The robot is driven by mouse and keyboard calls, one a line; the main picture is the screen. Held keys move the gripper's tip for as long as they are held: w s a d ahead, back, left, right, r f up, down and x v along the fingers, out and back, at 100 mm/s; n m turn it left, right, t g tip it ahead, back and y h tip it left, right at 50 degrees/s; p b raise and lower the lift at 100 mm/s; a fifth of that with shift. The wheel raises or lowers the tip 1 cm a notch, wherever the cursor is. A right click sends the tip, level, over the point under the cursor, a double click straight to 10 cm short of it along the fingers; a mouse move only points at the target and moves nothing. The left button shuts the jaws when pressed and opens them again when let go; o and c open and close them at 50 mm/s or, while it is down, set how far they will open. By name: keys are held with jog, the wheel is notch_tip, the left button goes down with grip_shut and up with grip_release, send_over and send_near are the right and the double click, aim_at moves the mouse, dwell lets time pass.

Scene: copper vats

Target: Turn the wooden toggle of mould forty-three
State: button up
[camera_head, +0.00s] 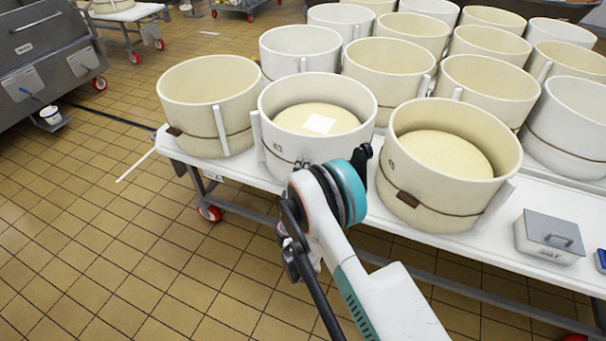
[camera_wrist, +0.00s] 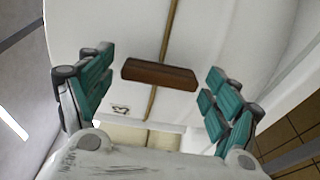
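In the wrist view a brown wooden toggle (camera_wrist: 160,75) lies crosswise over a cord on a pale mould wall (camera_wrist: 212,30). A small dark marking, too small to read surely, is on the wall below the toggle. My gripper (camera_wrist: 161,63) is open, with one teal-padded finger on each side of the toggle; I see no contact. In the head view my arm reaches the front of the middle front-row mould (camera_head: 352,90), which holds a pale cheese with a white square on top. My arm hides part of this mould, including any toggle there, and most of my gripper.
A neighbouring mould (camera_head: 487,157) stands close on the right, with its own brown toggle (camera_head: 408,198). Another mould (camera_head: 188,88) stands on the left. More moulds crowd behind on the white table (camera_head: 535,200). A grey metal box (camera_head: 535,237) sits at right. Tiled floor is clear at left.

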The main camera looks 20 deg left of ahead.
aim_at(304, 156)
jog(key=shift+r, duration=0.1)
jog(key=r, duration=0.3)
jog(key=w+r, duration=0.1)
jog(key=r, duration=0.1)
jog(key=shift+a, duration=0.2)
jog(key=r, duration=0.1)
jog(key=s+r, duration=0.1)
jog(key=r, duration=0.3)
jog(key=shift+s+d, duration=0.1)
jog(key=shift+s, duration=0.15)
jog(key=shift+w, duration=0.2)
jog(key=shift+f, duration=0.1)
